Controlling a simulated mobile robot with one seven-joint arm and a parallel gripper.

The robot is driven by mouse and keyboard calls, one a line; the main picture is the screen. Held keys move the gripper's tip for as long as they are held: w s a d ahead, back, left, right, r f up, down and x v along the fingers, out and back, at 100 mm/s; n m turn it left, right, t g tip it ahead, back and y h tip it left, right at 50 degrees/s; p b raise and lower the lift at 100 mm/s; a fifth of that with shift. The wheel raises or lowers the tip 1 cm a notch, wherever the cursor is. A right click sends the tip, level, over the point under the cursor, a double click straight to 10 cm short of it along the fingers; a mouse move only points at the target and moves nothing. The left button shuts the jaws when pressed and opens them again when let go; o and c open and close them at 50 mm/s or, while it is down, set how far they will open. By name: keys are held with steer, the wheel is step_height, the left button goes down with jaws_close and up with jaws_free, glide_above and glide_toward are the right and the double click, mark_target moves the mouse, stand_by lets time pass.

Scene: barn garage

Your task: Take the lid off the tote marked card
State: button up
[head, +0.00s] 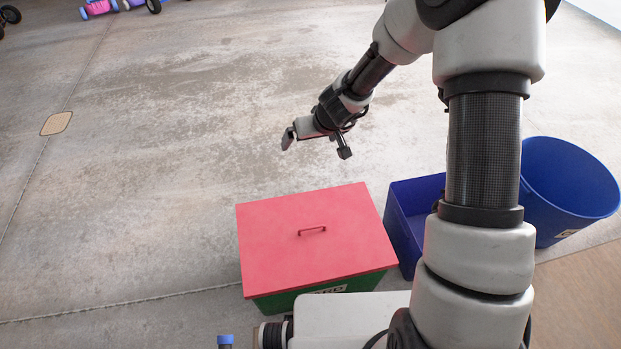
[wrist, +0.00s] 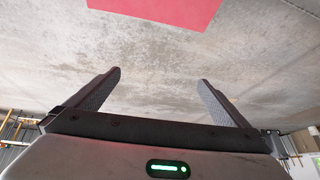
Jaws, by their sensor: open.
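The tote (head: 270,304) is a green box on the floor, with a white label at its front whose lettering is only partly visible. Its flat pink-red lid (head: 265,240) sits on top, covering the opening. A small red handle (head: 312,231) stands in the middle of the lid. My gripper (head: 315,147) is open and empty, above the floor beyond the lid's far edge and apart from it. In the wrist view my two fingers (wrist: 158,90) are spread with nothing between them, and part of the lid (wrist: 165,8) shows at the top edge.
A blue rectangular bin (head: 403,232) stands right of the tote, partly behind my arm. A round blue tub (head: 570,190) stands further right. Bare concrete lies left of and beyond the tote. Pink wheeled toys (head: 98,8) are at the far left.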

step_height(320, 180, down, 17)
steer(key=s+g+h+b, duration=0.1)
steer(key=b, duration=0.2)
steer(key=m+g+h+b, duration=0.1)
steer(key=g+b, duration=0.1)
glide_toward(312, 228)
steer(key=b+x, duration=0.3)
steer(key=x, duration=0.1)
steer(key=shift+s+b, duration=0.2)
steer(key=shift+b, duration=0.2)
steer(key=shift+b+x, duration=1.25)
steer(key=shift+x, duration=1.7)
steer(key=shift+w+d, duration=0.1)
steer(key=c, duration=1.5)
steer(key=shift+r, duration=0.15)
steer(key=shift+c, duration=0.3)
